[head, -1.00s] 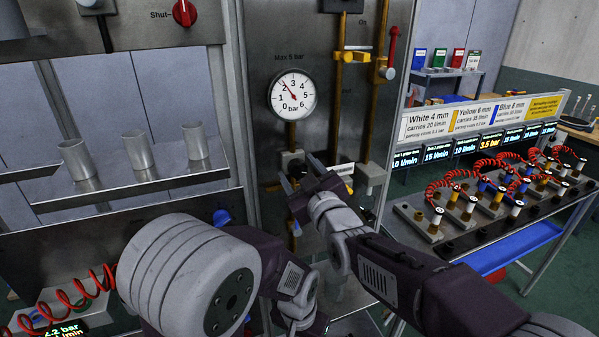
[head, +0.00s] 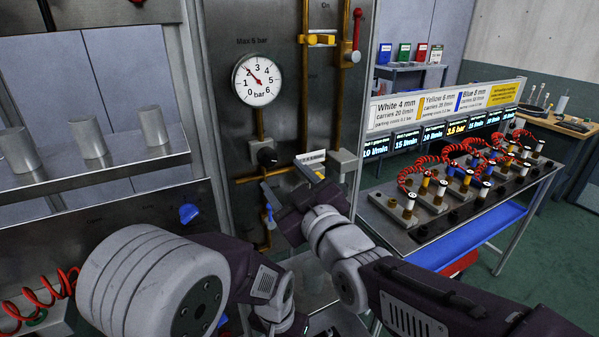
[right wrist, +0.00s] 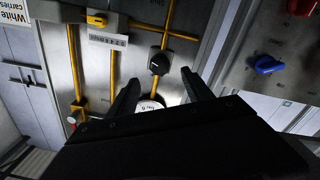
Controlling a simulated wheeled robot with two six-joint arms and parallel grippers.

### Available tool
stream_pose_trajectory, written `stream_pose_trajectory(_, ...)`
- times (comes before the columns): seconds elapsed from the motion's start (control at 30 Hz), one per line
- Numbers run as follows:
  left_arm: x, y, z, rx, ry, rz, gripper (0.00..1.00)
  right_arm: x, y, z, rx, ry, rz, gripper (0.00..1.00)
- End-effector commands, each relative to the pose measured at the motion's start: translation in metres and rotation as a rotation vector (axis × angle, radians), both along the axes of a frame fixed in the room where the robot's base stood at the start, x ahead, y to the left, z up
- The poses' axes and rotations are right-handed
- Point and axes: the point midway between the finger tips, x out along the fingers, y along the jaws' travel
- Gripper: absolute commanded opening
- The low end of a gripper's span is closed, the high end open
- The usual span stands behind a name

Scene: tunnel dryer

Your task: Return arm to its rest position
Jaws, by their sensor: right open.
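My right gripper (head: 288,184) is open and empty in front of the grey valve panel, below and right of the round pressure gauge (head: 257,80). In the right wrist view its two dark fingers (right wrist: 160,92) are spread. A black knob (right wrist: 160,62) shows beyond the gap between them, apart from them, and part of the gauge (right wrist: 150,105) shows behind the gripper body. My left arm comes in from the lower left in the head view; its gripper does not show.
Brass pipes (head: 304,110) and a red-handled valve (head: 356,40) are on the panel. A shelf (head: 110,172) with metal cups stands at left. A bench (head: 400,228) with red coiled hoses and fittings stands at right. Green floor (head: 545,240) is open beyond it.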

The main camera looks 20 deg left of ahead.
Motion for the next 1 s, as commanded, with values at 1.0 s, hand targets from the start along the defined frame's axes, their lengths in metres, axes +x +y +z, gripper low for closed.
stream_pose_trajectory(1.0, 0.000, 0.000, 0.000, 0.000, 0.000, 0.000, 0.36, -0.085, -0.397, -0.342, -0.266, 1.391, -0.923, 0.59)
